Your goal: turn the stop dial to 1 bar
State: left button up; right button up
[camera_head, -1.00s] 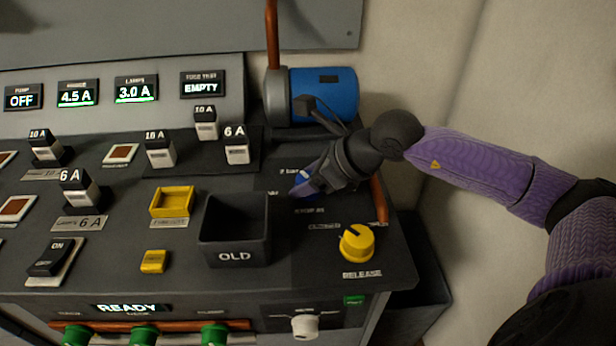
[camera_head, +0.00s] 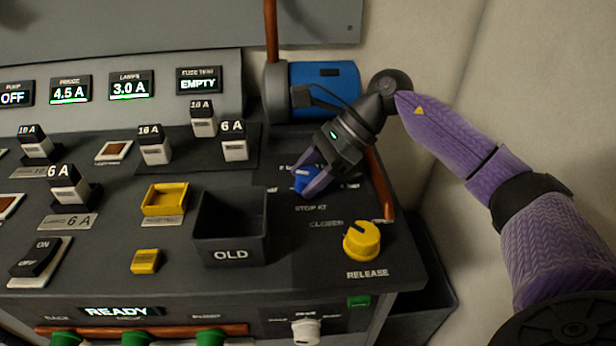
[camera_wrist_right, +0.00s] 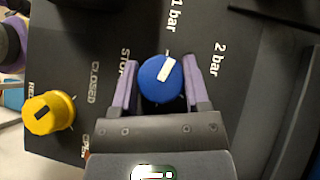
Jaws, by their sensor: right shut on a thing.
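The stop dial is a blue round knob (camera_head: 303,181) with a white pointer mark, on the dark panel above the words "STOP AT". In the right wrist view the blue knob (camera_wrist_right: 160,80) sits between the two purple fingers. Its white mark points up and to the right, between the "1 bar" label (camera_wrist_right: 175,15) and the "2 bar" label (camera_wrist_right: 220,58). My right gripper (camera_head: 312,178) is shut on the knob from above; it also shows in the right wrist view (camera_wrist_right: 160,88). My left gripper is out of view.
A yellow RELEASE knob (camera_head: 361,241) stands in front and to the right of the dial. The black OLD bin (camera_head: 231,254) is to the left. A blue pump motor (camera_head: 325,88) and a copper pipe (camera_head: 380,190) are behind and to the right.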

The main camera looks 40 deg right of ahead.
jog(key=shift+n+g+b, duration=0.6)
jog(key=shift+n+g, duration=0.5)
jog(key=shift+n, duration=0.3)
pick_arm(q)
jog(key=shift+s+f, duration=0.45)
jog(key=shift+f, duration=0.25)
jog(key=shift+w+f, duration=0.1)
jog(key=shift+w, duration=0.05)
pick_arm(e)
jog(key=shift+n+g, duration=0.3)
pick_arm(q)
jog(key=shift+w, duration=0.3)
pick_arm(e)
jog(key=o, duration=1.1)
jog(key=shift+o, duration=0.9)
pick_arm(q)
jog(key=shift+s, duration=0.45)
